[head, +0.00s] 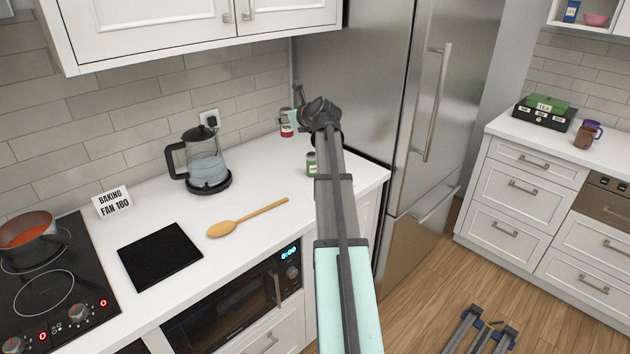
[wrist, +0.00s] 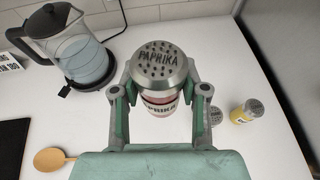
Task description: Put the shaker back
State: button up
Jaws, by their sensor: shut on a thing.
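The paprika shaker (wrist: 158,62) has a grey metal lid with holes and the word PAPRIKA, and a label band below it. My gripper (wrist: 160,90) is shut on it, one finger on each side, and the shaker looks upright. In the head view the shaker (head: 287,124) shows its red label at the back of the counter, near the wall and left of the fridge, with my gripper (head: 295,118) at it. I cannot tell whether its base touches the counter.
A yellow-labelled shaker (wrist: 241,115) and a partly hidden one (wrist: 215,117) stand to the right; a green-labelled shaker (head: 311,164) shows beside my arm. A kettle (head: 205,160) stands left, with a wooden spoon (head: 245,219) in front. The fridge (head: 365,90) bounds the right.

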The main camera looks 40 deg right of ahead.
jog(key=shift+s+d+f, duration=0.3)
jog(key=shift+d+f, duration=0.2)
jog(key=shift+w+a+f+p, duration=0.1)
jog(key=shift+f+p, duration=1.35)
jog(key=shift+f, duration=8.1)
jog(key=shift+f, duration=0.1)
jog(key=o, duration=1.1)
jog(key=shift+o, duration=0.2)
jog(key=shift+s, duration=0.2)
jog(key=b+v, duration=0.2)
jog(key=v, duration=0.9)
jog(key=shift+s+r, duration=0.3)
